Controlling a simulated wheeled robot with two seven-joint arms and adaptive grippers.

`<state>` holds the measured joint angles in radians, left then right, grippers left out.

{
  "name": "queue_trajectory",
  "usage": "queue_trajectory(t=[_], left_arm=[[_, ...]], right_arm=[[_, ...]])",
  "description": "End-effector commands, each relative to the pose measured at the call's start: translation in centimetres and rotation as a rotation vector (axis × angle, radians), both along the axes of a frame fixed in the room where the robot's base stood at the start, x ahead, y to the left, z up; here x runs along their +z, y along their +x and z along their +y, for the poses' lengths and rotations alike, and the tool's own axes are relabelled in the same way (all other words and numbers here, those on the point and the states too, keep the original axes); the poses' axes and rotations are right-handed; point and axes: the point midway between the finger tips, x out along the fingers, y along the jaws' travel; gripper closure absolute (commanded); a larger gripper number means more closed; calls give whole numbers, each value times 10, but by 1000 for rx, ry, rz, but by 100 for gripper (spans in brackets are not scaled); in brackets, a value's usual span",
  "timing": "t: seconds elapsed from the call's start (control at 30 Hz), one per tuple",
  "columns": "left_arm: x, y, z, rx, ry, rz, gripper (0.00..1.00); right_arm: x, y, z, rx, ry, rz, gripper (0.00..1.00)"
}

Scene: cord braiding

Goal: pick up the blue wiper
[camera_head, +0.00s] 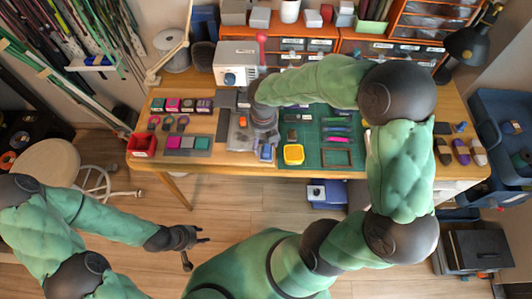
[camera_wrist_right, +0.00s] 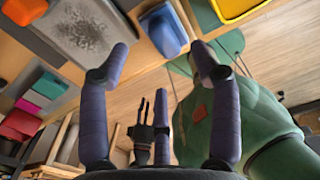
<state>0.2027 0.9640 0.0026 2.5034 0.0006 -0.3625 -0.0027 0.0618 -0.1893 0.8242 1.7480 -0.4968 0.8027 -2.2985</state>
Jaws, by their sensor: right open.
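A small blue block (camera_head: 266,153), which seems to be the blue wiper, lies near the table's front edge, left of a yellow tray. It also shows at the top of the right wrist view (camera_wrist_right: 165,31). My right gripper (camera_head: 262,130) hangs over the table just behind the blue block. In the right wrist view my right gripper (camera_wrist_right: 158,68) has its fingers spread wide with nothing between them, and the blue block is beyond the fingertips. My left gripper (camera_head: 197,250) is empty, its fingers spread, over the floor in front of the table.
The yellow tray (camera_head: 293,154) sits at the left of a green cutting mat (camera_head: 313,160) holding several tools. A red bin (camera_head: 143,144) stands at the table's left front corner. A grey patterned plate (camera_wrist_right: 93,35) lies beside the blue block. Drawers (camera_head: 400,58) stand behind.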

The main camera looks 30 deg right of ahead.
Motion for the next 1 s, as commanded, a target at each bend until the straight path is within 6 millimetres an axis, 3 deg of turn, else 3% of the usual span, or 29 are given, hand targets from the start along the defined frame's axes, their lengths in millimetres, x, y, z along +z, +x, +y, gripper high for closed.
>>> queue_trajectory(t=[0.17, 0.5, 0.77, 1.0], left_arm=[[-6, 0, 0, 0, 0, 0, 60], [-32, 0, 0, 0, 0, 0, 60], [-31, 0, 0, 0, 0, -1, 60], [-31, 0, 0, 0, 0, -1, 60]], right_arm=[[-10, 1, -1, -2, 0, -1, 37], [-52, 1, -4, -2, 0, -1, 37], [-54, 2, -4, -2, 1, -3, 37], [-54, 1, -4, -2, 1, -3, 93]])
